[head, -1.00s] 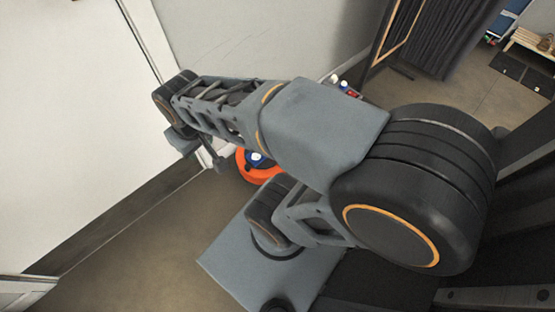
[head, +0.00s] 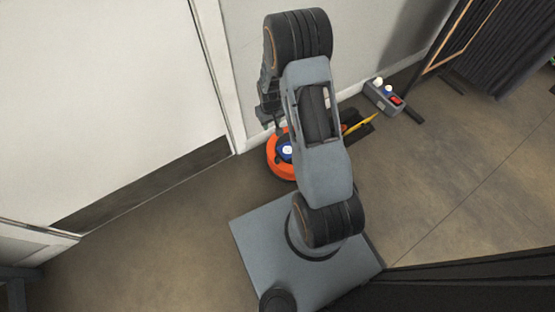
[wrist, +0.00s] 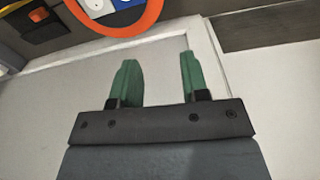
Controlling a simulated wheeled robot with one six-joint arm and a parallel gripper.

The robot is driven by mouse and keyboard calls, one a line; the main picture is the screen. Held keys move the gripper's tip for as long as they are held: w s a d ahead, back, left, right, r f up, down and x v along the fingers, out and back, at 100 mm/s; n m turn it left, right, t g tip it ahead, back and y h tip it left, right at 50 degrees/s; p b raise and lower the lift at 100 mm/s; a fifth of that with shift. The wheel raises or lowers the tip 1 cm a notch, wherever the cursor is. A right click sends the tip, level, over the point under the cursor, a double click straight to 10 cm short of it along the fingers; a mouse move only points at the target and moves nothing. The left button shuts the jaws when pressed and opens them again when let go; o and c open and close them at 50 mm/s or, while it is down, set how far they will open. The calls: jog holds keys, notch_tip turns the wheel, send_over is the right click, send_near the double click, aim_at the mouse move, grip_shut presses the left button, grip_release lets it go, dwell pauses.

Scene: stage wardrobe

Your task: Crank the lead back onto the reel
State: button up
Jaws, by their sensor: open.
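The cable reel (head: 276,163) is an orange round body with a blue part at its centre, on the floor close to the wall. My arm covers its right side in the head view. In the wrist view its orange rim (wrist: 122,27) is at the top edge, cut off, with a white socket-like disc and a blue patch inside. I cannot make out a crank handle or the lead. My gripper (wrist: 158,75) has two green fingers, apart and with nothing between them. It is clear of the reel; in the head view it is mostly hidden behind my arm.
A white door or panel (head: 100,90) and wall stand behind the reel. A grey caddy (head: 383,98) with bottles stands by the wall at right, near a yellow item (head: 360,124) on something dark. A framed stand and dark curtain (head: 515,50) are farther right. Floor at right is open.

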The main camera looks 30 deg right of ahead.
send_over(277, 158)
notch_tip(277, 158, down, 15)
jog(key=shift+g, duration=0.3)
notch_tip(277, 158, down, 13)
jog(key=b, duration=0.6)
jog(key=shift+w+d, duration=0.1)
jog(key=shift+c, duration=0.4)
grip_shut()
